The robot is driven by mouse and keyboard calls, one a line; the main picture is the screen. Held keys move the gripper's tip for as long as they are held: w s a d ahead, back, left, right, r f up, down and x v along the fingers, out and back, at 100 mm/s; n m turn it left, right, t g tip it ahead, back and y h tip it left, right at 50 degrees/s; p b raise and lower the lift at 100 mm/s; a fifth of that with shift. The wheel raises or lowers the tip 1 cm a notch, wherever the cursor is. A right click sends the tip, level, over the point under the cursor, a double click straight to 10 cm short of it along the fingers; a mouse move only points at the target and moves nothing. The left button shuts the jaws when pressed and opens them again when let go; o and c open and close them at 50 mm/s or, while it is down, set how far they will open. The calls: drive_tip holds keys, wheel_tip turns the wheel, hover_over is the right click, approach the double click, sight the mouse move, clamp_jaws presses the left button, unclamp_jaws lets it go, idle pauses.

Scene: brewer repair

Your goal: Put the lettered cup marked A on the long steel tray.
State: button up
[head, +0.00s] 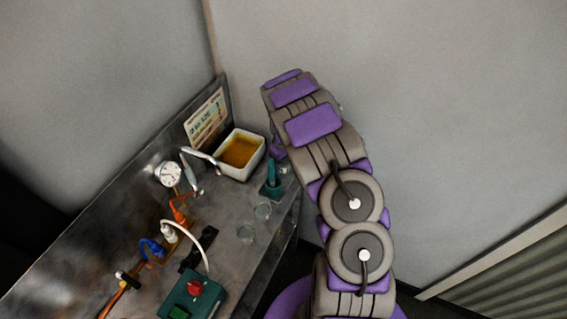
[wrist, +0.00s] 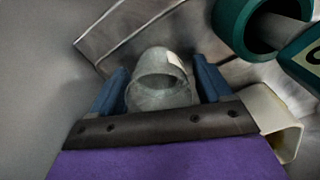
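In the wrist view a grey, see-through cup (wrist: 160,98) with a pale label (wrist: 175,58) stands between the two blue fingers of my gripper (wrist: 160,65). No letter is readable on the label. The fingers are spread on either side of the cup, with a small gap on the right; firm contact does not show. In the head view my arm hides the gripper, which is near the bench's far end. I cannot make out a separate long steel tray.
A white basin of amber liquid (head: 240,151) is at the bench's back. A green holder (head: 271,188) is beside my gripper; its ring (wrist: 250,28) shows in the wrist view. A gauge (head: 168,174), coloured hoses and a green box (head: 192,296) crowd the left side.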

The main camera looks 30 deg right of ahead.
drive_tip(key=shift+o, duration=0.7)
drive_tip(key=shift+d, duration=0.15)
drive_tip(key=shift+d+f, duration=0.1)
drive_tip(key=shift+d, duration=0.45)
drive_tip(key=shift+a+r, duration=0.2)
drive_tip(key=shift+r, duration=0.25)
wheel_tip(320, 180, up, 12)
drive_tip(key=p, duration=0.2)
drive_tip(key=s+a+r+m, duration=0.2)
drive_tip(key=s+a+r, duration=0.3)
drive_tip(key=s+r, duration=0.5)
drive_tip(key=s+a+r, duration=0.2)
drive_tip(key=s+a, duration=0.2)
drive_tip(key=s, duration=0.6)
drive_tip(key=s+a+r+g, duration=0.1)
drive_tip(key=s+a+r, duration=0.1)
drive_tip(key=s, duration=0.8)
drive_tip(key=s+a+r+m, duration=0.1)
drive_tip(key=s+a+r, duration=0.1)
drive_tip(key=s+a, duration=0.3)
drive_tip(key=s, duration=0.4)
drive_tip(key=shift+s+a+r+g+b, duration=0.2)
drive_tip(key=shift+s+a+g+b, duration=0.1)
drive_tip(key=shift+s+a+g, duration=0.1)
drive_tip(key=shift+f, duration=0.1)
